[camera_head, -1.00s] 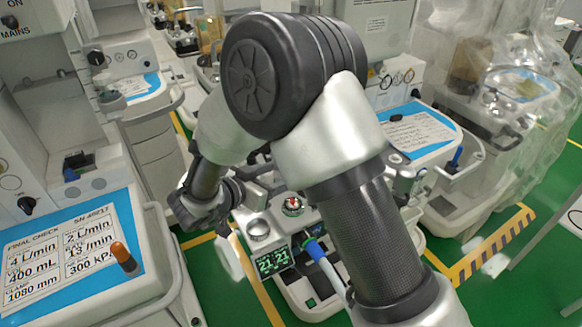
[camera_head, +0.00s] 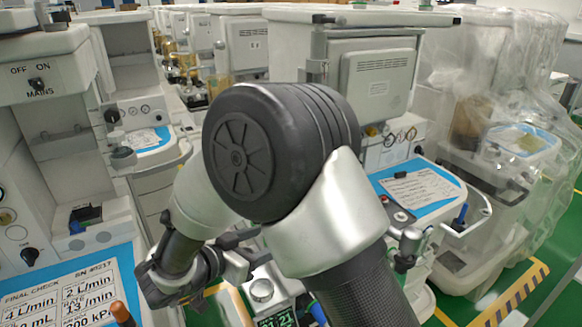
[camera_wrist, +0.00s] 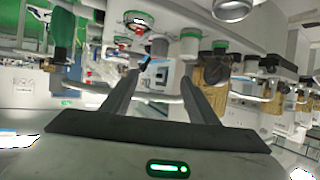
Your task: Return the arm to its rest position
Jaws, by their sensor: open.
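My arm fills the middle of the head view, with its large dark joint high and bent. The forearm runs down to the left. The fingertips of my gripper are hidden there. In the wrist view my gripper (camera_wrist: 160,80) has two dark fingers, spread apart. No object is held between them. Behind them is blurred cart equipment, seen at a tilt.
An anaesthesia cart with a labelled blue top (camera_head: 75,290) and an orange-tipped knob (camera_head: 121,312) stands close at left. Another cart (camera_head: 415,190) is at right. Plastic-covered equipment (camera_head: 500,130) is at far right. Green floor (camera_head: 560,245) with striped marking shows lower right.

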